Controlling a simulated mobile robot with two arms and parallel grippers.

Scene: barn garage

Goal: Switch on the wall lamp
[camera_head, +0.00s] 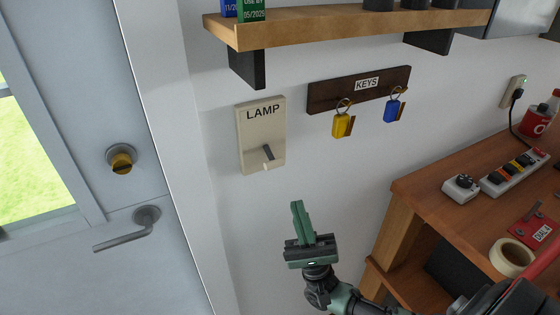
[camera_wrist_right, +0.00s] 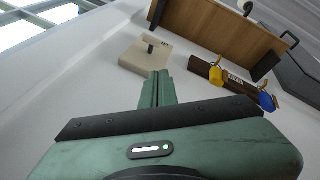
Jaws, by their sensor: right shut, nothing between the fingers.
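The lamp switch plate (camera_head: 261,125) is a beige panel on the white wall, labelled LAMP. Its small grey lever (camera_head: 268,153) sits low on the plate and looks tilted. In the right wrist view the plate (camera_wrist_right: 136,60) is above and left of the fingertips, with its lever (camera_wrist_right: 149,46) sticking out. My right gripper (camera_head: 297,206) is shut and empty, below and a little right of the plate, apart from it. Its closed green fingers (camera_wrist_right: 156,78) point up toward the wall in the wrist view. My left gripper is not in view. The lamp itself is not seen.
A dark key rack (camera_head: 325,97) with a yellow key tag (camera_head: 342,125) and a blue one (camera_head: 391,111) hangs right of the plate. A wooden shelf (camera_head: 350,25) is above. A workbench (camera_head: 440,190) stands at right, a door with a handle (camera_head: 125,235) at left.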

